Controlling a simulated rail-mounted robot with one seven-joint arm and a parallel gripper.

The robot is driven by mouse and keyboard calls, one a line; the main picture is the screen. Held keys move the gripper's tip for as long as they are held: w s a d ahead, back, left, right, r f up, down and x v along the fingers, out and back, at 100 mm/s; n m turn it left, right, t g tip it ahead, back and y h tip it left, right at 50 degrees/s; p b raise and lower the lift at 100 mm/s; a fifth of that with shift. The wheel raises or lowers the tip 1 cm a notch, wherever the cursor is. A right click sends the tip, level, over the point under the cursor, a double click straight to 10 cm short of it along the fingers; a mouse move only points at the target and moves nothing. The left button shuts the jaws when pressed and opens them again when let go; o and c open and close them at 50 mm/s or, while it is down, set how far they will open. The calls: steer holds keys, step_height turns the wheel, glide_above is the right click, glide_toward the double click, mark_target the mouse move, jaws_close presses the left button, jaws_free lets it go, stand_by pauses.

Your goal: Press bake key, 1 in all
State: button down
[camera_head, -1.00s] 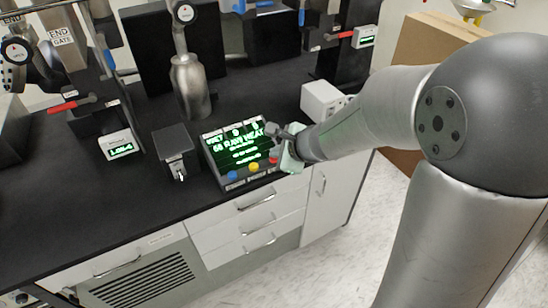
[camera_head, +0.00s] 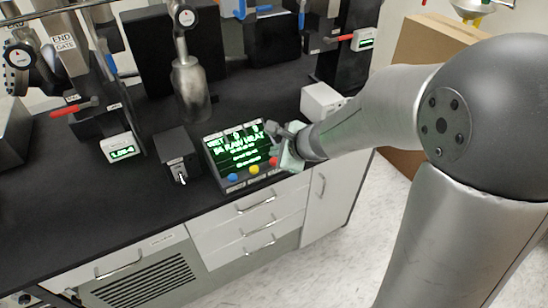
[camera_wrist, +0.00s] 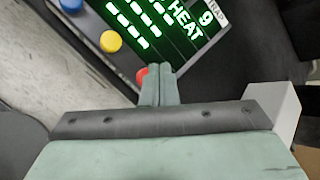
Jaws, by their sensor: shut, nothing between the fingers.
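The control box (camera_head: 238,152) has a lit green display reading HEAT and a row of blue (camera_head: 232,177), yellow (camera_head: 254,170) and red (camera_head: 273,162) buttons along its front edge. No key label reading bake is legible. My gripper (camera_head: 286,160) is shut and empty at the right end of this row. In the wrist view, the closed fingertips (camera_wrist: 159,68) overlap the right side of the red button (camera_wrist: 142,74), hiding part of it. I cannot tell whether they touch it. The yellow button (camera_wrist: 110,41) and blue button (camera_wrist: 71,4) are clear of the fingers.
A white box (camera_head: 320,101) stands just behind my gripper. A small dark switch box (camera_head: 177,153) sits left of the control box. A metal cylinder (camera_head: 190,90) stands behind. The black bench (camera_head: 75,195) is clear at front left, with drawers below.

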steer(key=shift+r, duration=0.15)
step_height(320, 180, up, 5)
steer(key=p, duration=0.4)
stand_by(0.8)
